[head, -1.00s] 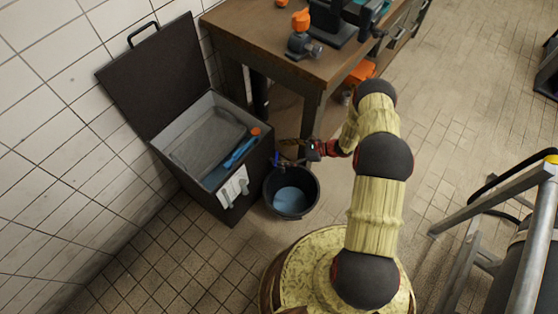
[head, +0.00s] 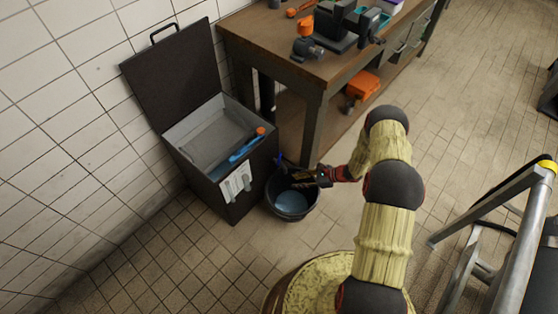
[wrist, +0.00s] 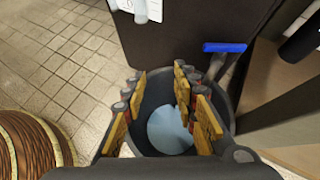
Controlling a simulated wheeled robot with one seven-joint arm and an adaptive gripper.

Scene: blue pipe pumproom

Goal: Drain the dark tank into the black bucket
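The dark tank (head: 208,185) stands by the tiled wall with its lid (head: 170,75) raised; its inside is grey. The black bucket (head: 312,208) stands on the floor against its right side, with pale blue liquid (wrist: 170,130) at its bottom. A blue handle (wrist: 225,47), the valve handle on the tank's side, shows above the bucket rim in the wrist view and small in the head view (head: 281,160). My gripper (wrist: 160,72) is open, with nothing between its yellow-padded fingers. It is over the bucket, short of the blue handle.
A wooden workbench (head: 270,50) with tools stands behind and right of the tank; its leg is close to the bucket. An orange case (head: 362,84) is on its lower shelf. White papers (head: 236,183) hang on the tank front. A metal-railed frame (head: 500,200) stands at right.

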